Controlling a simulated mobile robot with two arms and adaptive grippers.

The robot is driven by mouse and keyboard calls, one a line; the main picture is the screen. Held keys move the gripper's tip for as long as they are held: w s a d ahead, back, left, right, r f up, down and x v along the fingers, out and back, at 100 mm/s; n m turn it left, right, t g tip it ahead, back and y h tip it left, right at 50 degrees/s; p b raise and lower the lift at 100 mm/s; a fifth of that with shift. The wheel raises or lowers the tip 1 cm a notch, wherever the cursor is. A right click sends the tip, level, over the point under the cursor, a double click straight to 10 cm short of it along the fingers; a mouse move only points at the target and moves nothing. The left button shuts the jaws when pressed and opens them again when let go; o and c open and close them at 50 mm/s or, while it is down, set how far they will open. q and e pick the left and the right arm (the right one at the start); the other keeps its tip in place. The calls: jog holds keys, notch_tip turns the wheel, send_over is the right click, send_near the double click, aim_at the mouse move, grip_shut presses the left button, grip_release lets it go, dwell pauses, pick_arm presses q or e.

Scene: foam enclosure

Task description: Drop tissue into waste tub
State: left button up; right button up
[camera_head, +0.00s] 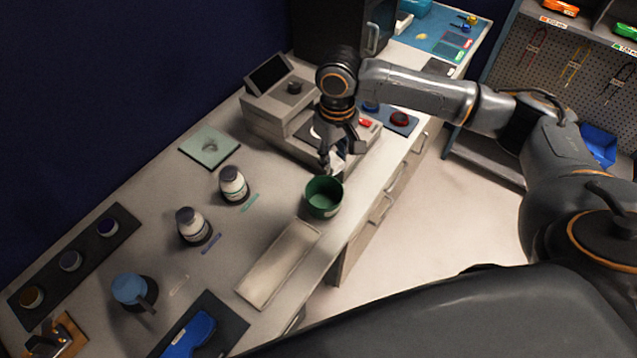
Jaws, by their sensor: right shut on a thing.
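The waste tub looks to be the green round tub (322,198), standing open on the counter near its front edge. My right gripper (335,166) points down just above the tub's back rim. It is shut on a small crumpled white tissue (337,161), partly hidden by the fingers. I cannot tell whether the tissue touches the rim. My left gripper is not in view.
Two white bottles (233,184) stand left of the tub. A beige tray (279,264) lies in front of it. A grey machine with a screen (270,74) stands behind my gripper. A blue mug (130,290) is at the lower left.

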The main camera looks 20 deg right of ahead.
jog(key=shift+s+d+f, duration=0.1)
jog(key=shift+s+f, duration=0.05)
jog(key=shift+d+f, duration=0.1)
jog(key=shift+f, duration=0.15)
jog(key=f, duration=0.3)
jog(key=shift+w, duration=0.35)
notch_tip(320, 180, down, 2)
jog(key=shift+s+f+b, duration=0.1)
jog(key=shift+b, duration=1)
jog(key=shift+f+b, duration=0.15)
jog(key=shift+b, duration=0.25)
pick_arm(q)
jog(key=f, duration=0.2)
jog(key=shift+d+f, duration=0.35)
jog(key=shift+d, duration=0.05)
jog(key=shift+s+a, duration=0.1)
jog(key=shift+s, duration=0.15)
pick_arm(e)
jog(key=o, duration=1.1)
